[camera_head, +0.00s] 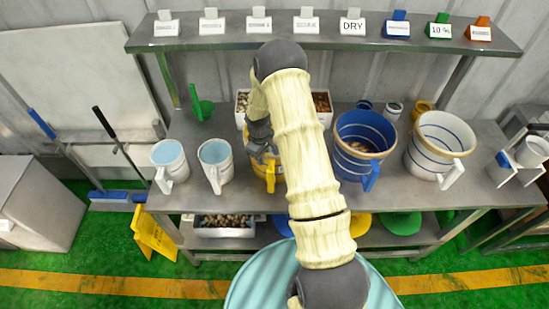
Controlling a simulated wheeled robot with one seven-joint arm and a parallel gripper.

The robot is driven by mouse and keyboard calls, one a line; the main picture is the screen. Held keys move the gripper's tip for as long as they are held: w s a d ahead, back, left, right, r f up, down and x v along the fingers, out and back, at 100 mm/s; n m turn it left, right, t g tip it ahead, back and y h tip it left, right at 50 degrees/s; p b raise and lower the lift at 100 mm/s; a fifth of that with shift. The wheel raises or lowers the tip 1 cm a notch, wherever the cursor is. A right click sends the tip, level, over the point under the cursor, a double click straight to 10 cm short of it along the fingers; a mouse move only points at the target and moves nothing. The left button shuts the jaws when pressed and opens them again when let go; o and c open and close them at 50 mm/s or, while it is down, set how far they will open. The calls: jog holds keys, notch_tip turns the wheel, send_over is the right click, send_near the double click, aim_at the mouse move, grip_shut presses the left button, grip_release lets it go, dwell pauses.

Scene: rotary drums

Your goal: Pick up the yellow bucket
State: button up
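A yellow bucket (259,170) stands on the grey metal table, to the right of two white jugs. My arm hides its right side. My gripper (264,157) is dark grey and sits right over the bucket's top, at or just above its rim. Whether its fingers touch the rim, and whether they are open or shut, cannot be made out.
White jugs (169,162) (215,160) stand to the left. A large blue bucket (362,136) and a large white bucket (438,142) stand to the right. Bins of small brown items are behind. An upper shelf (330,42) with labelled signs overhangs the table's back.

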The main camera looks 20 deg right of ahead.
jog(key=shift+c, duration=0.2)
grip_shut()
dwell(0.6)
dwell(0.5)
jog(key=shift+w+r, duration=0.1)
jog(key=shift+w, duration=0.05)
